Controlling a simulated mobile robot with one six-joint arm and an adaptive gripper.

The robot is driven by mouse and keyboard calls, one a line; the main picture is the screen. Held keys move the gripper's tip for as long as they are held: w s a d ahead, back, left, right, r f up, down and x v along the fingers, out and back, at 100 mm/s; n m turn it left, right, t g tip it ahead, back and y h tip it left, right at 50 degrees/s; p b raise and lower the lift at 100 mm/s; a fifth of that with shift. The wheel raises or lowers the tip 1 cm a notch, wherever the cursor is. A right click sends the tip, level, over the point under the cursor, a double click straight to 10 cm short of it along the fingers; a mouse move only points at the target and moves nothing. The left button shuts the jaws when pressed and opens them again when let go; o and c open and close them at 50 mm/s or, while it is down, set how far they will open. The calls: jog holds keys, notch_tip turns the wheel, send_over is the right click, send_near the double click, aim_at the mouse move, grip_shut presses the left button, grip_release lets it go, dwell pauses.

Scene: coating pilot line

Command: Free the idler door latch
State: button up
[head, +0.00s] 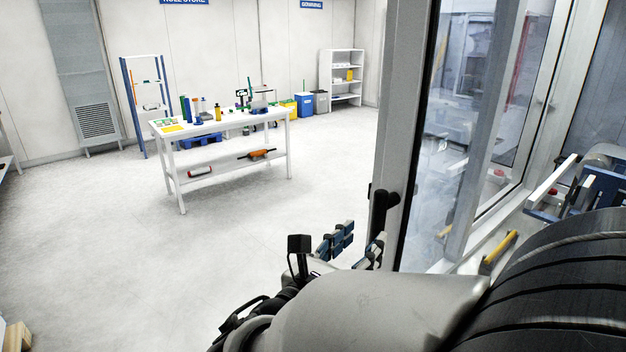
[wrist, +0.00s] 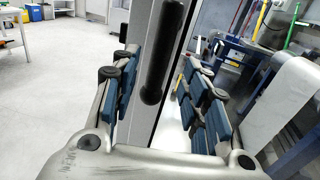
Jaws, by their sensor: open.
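The black latch handle (head: 379,208) is an upright bar on the pale frame of a glazed door (head: 400,130). In the wrist view the handle (wrist: 165,50) runs down the upper middle, and its rounded lower end shows between my two fingers. My gripper (head: 355,246) has blue segmented pads and is just below and left of the handle in the head view. In the wrist view my gripper (wrist: 160,92) is open, one finger on each side of the handle and door edge. I see no clear contact; the depth between fingers and handle is hard to judge.
Behind the glass are machine parts, including a blue bracket (head: 600,188) and a yellow bar (head: 499,253). A white workbench (head: 222,124) with bottles and tools stands across the room. A shelf unit (head: 342,78) stands at the back.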

aim_at(375, 228)
jog(key=b+x, duration=0.1)
jog(key=x, duration=0.6)
jog(key=shift+w+d, duration=0.1)
jog(key=shift+w, duration=0.05)
jog(key=shift+c, duration=0.4)
grip_shut()
